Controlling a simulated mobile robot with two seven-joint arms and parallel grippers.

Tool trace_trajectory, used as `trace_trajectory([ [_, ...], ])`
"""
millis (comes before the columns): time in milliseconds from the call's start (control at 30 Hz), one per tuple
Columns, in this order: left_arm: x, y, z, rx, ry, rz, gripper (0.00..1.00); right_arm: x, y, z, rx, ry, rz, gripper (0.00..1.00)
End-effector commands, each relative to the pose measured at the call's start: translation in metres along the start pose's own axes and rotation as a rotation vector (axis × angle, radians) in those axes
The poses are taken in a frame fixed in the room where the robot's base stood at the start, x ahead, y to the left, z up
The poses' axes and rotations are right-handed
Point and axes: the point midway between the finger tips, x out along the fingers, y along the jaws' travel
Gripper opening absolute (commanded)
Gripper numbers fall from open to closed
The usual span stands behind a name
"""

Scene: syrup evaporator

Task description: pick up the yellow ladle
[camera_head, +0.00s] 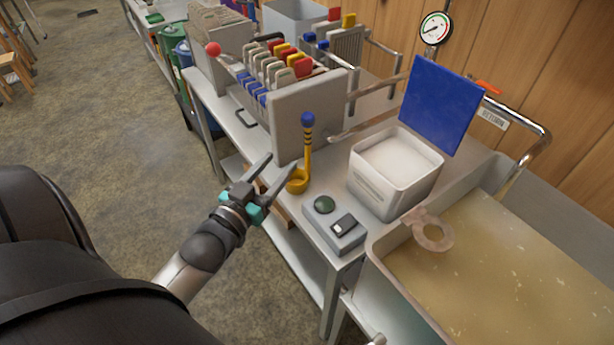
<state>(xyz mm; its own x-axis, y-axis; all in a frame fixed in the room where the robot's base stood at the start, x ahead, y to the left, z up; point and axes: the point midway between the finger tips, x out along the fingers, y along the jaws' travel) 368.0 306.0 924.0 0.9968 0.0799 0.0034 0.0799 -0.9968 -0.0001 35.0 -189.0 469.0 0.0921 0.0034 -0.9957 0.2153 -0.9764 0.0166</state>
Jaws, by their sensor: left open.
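The yellow ladle (308,157) stands upright on the grey bench, in front of a grey end plate. Its bowl is at the bottom, and its handle rises to a blue ball at the top. My left gripper (265,172) comes in from the lower left and is open, with nothing between its fingers. Its fingertips are just left of the ladle's bowl; I cannot tell whether they touch it.
A control box (335,224) with a green button and a switch sits right of the ladle. Behind it is a white tub (396,172). A pan of amber liquid (480,280) fills the lower right. A filter press (290,85) with coloured handles stands behind the ladle.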

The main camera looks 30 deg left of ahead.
Motion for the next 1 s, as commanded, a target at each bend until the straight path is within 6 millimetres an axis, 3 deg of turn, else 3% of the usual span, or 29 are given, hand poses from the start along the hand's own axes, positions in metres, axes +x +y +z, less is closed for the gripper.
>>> trace_trajectory([
  [400,0.068,0.0,0.001,0.002,0.001,0.001,0.55,0.013,-0.007,0.0,0.002,0.003,-0.009,1.0],
  [767,0.092,0.0,0.002,0.001,-0.001,0.0,0.55,0.018,0.012,-0.002,0.005,0.009,0.016,1.0],
  [1000,0.121,-0.002,0.006,0.002,0.0,0.0,0.55,0.029,0.017,-0.009,0.007,0.024,0.023,1.0],
])
